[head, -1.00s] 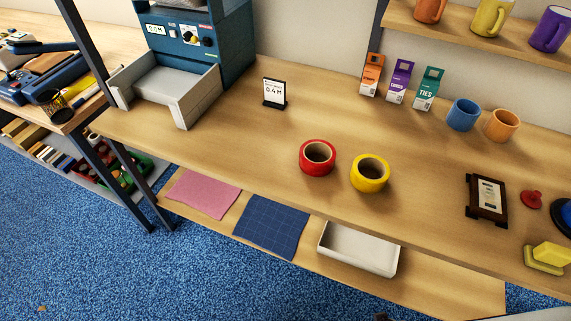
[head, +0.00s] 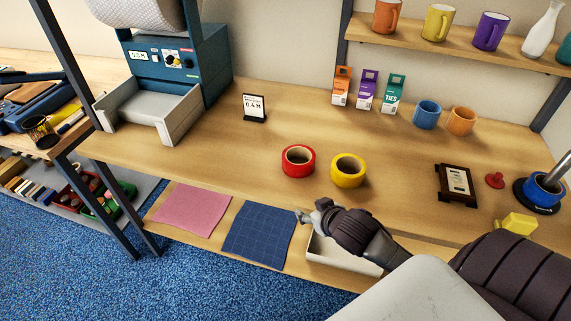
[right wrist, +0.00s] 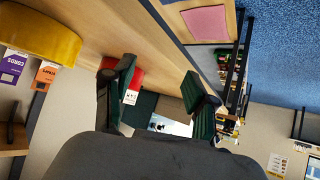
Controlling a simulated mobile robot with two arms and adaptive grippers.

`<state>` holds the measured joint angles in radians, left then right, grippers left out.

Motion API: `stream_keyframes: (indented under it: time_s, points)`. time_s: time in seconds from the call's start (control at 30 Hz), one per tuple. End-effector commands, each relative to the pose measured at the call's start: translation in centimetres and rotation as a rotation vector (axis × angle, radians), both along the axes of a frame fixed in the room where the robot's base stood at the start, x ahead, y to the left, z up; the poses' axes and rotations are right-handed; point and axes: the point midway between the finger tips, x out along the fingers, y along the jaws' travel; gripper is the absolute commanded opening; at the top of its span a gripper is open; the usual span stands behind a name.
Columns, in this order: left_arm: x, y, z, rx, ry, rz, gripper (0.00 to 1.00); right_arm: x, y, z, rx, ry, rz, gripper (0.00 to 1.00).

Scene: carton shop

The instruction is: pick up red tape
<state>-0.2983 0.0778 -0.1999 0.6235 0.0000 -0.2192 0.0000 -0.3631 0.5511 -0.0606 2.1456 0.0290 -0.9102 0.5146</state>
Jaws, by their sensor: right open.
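The red tape (head: 298,161) is a roll lying flat on the wooden table, left of the yellow tape (head: 348,171). My right gripper (head: 305,214) is open and empty, in front of the table's front edge and apart from the tape. In the right wrist view, the red tape (right wrist: 107,63) shows partly hidden behind one finger of my open right gripper (right wrist: 163,92). The yellow tape (right wrist: 38,35) fills the upper left there. My left gripper is not in view.
A small sign (head: 254,107) stands behind the red tape. A machine with a grey tray (head: 150,112) is at left. The table around the red tape is mostly clear.

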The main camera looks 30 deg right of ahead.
Motion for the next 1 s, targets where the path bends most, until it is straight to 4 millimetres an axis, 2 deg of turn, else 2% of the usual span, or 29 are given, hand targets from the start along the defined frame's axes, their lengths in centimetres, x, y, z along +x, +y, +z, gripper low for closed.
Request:
stream_keyframes:
  time_s: [0.2,0.4,0.53,0.8,1.0]
  points:
    - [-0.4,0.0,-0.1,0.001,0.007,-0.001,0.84,3.6,-2.5,3.9,0.023,-0.150,-0.001,0.57]
    - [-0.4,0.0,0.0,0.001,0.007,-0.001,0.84,5.9,-3.8,6.5,0.050,-0.241,0.006,0.57]
    - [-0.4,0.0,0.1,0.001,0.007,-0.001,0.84,7.6,-4.0,6.1,0.055,-0.249,0.004,0.57]
    - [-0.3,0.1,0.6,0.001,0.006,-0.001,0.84,12.1,-4.3,3.8,0.054,-0.247,0.004,0.57]
    - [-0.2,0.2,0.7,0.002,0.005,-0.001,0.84,13.5,-4.4,3.0,0.053,-0.247,0.006,0.57]
